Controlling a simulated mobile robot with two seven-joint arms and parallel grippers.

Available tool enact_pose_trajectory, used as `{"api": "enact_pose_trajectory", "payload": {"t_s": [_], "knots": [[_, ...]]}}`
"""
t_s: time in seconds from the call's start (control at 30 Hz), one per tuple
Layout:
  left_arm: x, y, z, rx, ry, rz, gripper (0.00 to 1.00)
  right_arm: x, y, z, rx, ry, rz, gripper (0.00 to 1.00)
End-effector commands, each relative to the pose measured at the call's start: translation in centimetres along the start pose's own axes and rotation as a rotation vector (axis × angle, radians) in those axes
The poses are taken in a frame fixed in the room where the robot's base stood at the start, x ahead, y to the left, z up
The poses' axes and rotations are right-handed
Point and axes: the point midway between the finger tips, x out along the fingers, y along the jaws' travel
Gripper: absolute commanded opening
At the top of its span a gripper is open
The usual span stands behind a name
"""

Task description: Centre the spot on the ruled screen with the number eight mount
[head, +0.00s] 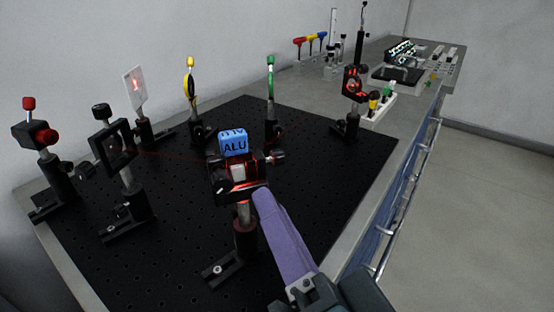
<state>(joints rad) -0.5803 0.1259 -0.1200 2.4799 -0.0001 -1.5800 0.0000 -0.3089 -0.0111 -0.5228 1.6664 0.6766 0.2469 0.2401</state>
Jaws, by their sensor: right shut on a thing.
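The ruled screen (134,90) is a white card on a post at the back left of the black breadboard, with a red spot near its middle; its rulings are too small to read. A near mount (238,180) on a post carries a blue block (234,143) marked "ALU" and glows red at its edges. I cannot read a number eight on any mount. My right gripper (265,198) reaches in from the lower right, its purple fingers shut at the mount's lower right side. The part it grips, perhaps a knob, is hidden behind the fingers. My left gripper is not in view.
A black-framed mount (112,148) and a red-knobbed post (40,137) stand at left. Yellow (190,85) and green (270,85) topped posts stand behind; another mount (354,82) is at back right. The breadboard (330,185) is bare right of the near mount.

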Motion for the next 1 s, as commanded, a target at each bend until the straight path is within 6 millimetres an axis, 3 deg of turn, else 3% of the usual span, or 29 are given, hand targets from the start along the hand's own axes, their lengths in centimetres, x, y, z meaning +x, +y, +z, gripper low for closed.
{"api": "enact_pose_trajectory", "payload": {"t_s": [0.4, 0.87, 0.9, 1.0], "knots": [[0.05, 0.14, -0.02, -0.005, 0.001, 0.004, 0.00, -0.01, 0.00, -0.05, 0.156, 0.002, -0.001, 0.00], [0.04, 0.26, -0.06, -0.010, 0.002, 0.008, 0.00, 0.00, -0.02, -0.05, 0.169, 0.002, -0.001, 0.00], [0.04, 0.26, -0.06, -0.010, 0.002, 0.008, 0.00, 0.00, -0.02, -0.05, 0.169, 0.002, -0.001, 0.22], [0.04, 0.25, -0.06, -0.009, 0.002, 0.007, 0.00, 0.00, -0.02, -0.05, 0.169, 0.002, -0.001, 0.34]]}}
